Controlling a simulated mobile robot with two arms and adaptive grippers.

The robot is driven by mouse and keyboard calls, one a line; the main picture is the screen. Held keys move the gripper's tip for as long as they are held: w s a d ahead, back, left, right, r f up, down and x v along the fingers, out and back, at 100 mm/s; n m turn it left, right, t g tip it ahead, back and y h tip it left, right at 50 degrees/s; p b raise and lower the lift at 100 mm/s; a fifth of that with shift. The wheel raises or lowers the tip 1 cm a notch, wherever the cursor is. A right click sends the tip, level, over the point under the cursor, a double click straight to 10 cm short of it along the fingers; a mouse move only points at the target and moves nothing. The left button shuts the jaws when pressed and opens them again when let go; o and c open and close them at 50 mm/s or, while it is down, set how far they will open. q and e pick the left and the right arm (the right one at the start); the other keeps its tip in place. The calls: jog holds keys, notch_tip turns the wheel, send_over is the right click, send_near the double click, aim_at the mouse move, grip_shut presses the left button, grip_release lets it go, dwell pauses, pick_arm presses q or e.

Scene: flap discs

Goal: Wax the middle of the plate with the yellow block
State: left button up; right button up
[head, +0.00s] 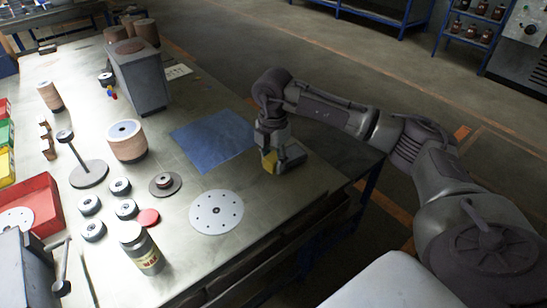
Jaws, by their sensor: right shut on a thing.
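My right gripper (276,158) is shut on a yellow block (269,163), near the right edge of the table. Most of the block is hidden by the fingers. I cannot tell whether the block touches the table. A flat blue square plate (212,141) lies on the table just left of the gripper. A round pale disc with small holes (216,224) lies nearer me, left of and below the gripper. My left gripper is not in view.
On the table (270,205) stand a jar (141,250), several small black rings, a stack of brown discs (127,142), a disc stand (89,174) and a grey box (140,82). A red bin (40,200) is at the left. The table's right edge is close to the gripper.

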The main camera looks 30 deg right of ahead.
aim_at(273, 190)
jog(key=shift+f+b, duration=2.3)
jog(key=shift+f, duration=1.75)
jog(key=shift+f+b, duration=0.4)
jog(key=shift+f, duration=0.2)
jog(key=o, duration=0.7)
jog(key=shift+r, duration=0.25)
jog(key=shift+r+p, duration=0.4)
jog(key=shift+p, duration=0.15)
jog(key=c, duration=0.9)
jog(key=shift+r+p, duration=2.55)
jog(key=shift+r, duration=0.95)
grip_shut()
